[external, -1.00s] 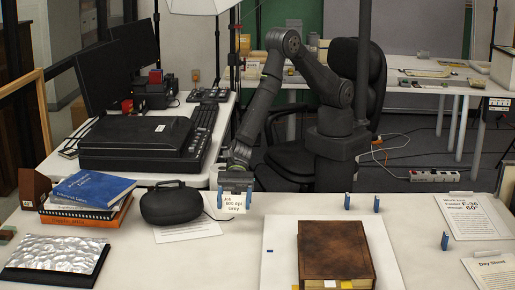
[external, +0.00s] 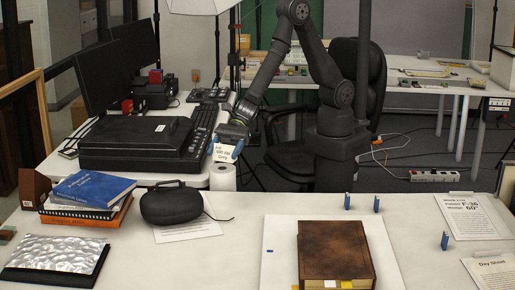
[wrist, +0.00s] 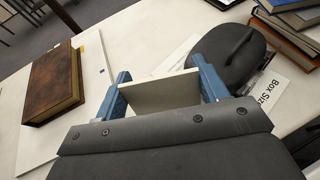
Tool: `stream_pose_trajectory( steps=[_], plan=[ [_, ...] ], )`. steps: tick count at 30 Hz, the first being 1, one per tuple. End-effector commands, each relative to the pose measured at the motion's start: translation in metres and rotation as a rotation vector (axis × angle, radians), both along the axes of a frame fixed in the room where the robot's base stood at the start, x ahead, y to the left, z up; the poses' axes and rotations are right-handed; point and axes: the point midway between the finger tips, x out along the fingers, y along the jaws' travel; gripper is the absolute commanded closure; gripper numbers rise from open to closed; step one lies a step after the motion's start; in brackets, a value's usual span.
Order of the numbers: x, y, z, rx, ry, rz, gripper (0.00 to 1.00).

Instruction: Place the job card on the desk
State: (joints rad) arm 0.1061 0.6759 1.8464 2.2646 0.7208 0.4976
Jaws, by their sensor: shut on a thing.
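The job card (external: 224,153), a small white card with dark lettering, is held up in the air in the external view, tilted. My gripper (external: 232,137) is above it, shut on it. In the wrist view the card (wrist: 160,94) shows as a pale slab between the two blue fingers of my gripper (wrist: 160,82). The card is above the rear edge of the front table (external: 240,245), near a white roll, and apart from the surfaces. The side desk (external: 195,182) with the scanner is behind to the left.
The black scanner (external: 135,145) fills much of the side desk. A black case (external: 171,203) and stacked books (external: 85,205) stand on the front table, left. A brown book (external: 335,250) lies on a white board. The white roll (external: 222,177) stands below the card.

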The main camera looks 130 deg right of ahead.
Motion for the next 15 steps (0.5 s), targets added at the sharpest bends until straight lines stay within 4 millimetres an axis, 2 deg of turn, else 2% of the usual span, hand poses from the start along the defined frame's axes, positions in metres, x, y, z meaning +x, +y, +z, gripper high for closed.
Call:
stream_pose_trajectory(
  steps=[1,6,10,15],
  plan=[
    [-0.011,-0.009,0.007,0.000,0.002,-0.037,0.58],
    [-0.038,-0.030,0.017,-0.003,0.010,-0.129,0.58],
    [-0.048,-0.037,0.020,-0.003,0.016,-0.163,0.58],
    [-0.051,-0.039,0.021,-0.004,0.018,-0.174,0.58]
  ],
)
